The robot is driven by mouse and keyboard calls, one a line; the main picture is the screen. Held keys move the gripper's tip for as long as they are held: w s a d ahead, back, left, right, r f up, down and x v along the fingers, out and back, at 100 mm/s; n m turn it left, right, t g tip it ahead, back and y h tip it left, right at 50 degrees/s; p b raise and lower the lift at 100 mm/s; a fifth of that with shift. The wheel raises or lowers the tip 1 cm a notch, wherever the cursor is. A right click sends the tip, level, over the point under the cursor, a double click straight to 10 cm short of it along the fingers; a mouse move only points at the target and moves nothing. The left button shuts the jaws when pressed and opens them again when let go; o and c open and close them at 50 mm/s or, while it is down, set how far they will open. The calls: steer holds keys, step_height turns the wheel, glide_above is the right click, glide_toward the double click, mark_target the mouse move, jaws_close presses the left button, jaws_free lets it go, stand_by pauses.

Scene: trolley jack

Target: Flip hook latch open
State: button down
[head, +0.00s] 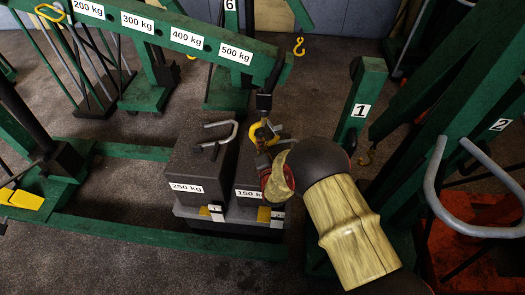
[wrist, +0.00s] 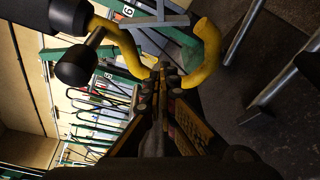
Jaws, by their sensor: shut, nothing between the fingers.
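The yellow hook (head: 258,133) hangs from the black end fitting of the green jack boom, above the weights. In the wrist view the hook (wrist: 209,50) is close and large, curving around my fingertips, with its dark swivel (wrist: 75,62) at the upper left. A grey strip (wrist: 160,21) crosses the hook's mouth and may be the latch; I cannot tell its exact position. My gripper (wrist: 165,72) is shut and empty, its fingertips at or very near the inner curve of the hook. Contact is unclear. In the head view my gripper (head: 264,160) is just below the hook and partly hidden.
The boom (head: 150,30) carries weight labels. Below the hook stand a 250 kg block (head: 190,170) and a 150 kg block (head: 246,180), with a grey handle (head: 222,130) on top. A green post (head: 361,105) stands close right of my arm. Floor is open at lower left.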

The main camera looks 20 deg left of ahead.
mark_target(275, 128)
steer(key=w, duration=0.1)
steer(key=w+d+r+b, duration=0.1)
steer(key=w, duration=0.1)
steer(key=shift+w+d+r+b, duration=0.25)
steer(key=shift+w+d+b, duration=0.1)
steer(key=shift+d+b, duration=0.05)
